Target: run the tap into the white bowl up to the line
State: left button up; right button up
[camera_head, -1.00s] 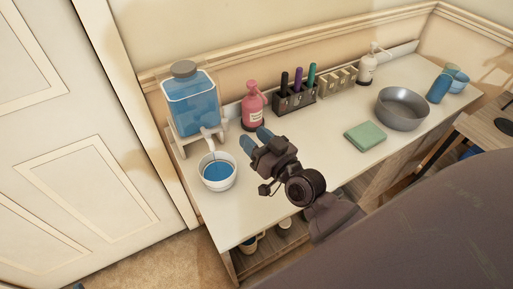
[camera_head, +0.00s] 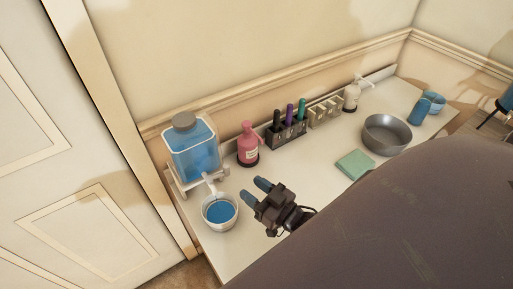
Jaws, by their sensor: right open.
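The white bowl (camera_head: 220,212) stands on the counter at the left and holds blue liquid. A clear dispenser of blue liquid (camera_head: 193,150) with a grey lid sits on a stand behind it. Its white tap (camera_head: 211,181) reaches out over the bowl. I cannot tell whether liquid is running, and I cannot make out a line in the bowl. My right gripper (camera_head: 256,191) is open and empty, just right of the bowl and apart from the tap, its blue-tipped fingers pointing up and left. My left gripper is not in view.
Behind are a pink bottle (camera_head: 248,145), a rack of pens (camera_head: 288,132), a beige holder (camera_head: 325,111) and a white pump bottle (camera_head: 352,93). A green sponge (camera_head: 355,164), a grey metal bowl (camera_head: 387,134) and blue cups (camera_head: 420,110) are to the right. The counter's middle is clear.

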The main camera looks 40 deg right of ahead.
aim_at(226, 169)
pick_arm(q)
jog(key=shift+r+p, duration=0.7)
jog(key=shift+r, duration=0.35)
pick_arm(e)
jog(key=shift+s+d+f+g, duration=0.1)
jog(key=shift+s+d+g, duration=0.1)
jog(key=shift+s, duration=0.5)
jog(key=shift+s+d+f+g, duration=0.1)
jog(key=shift+s+d+g, duration=0.1)
jog(key=shift+s, duration=0.5)
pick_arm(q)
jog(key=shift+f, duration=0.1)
pick_arm(e)
jog(key=shift+w, duration=0.1)
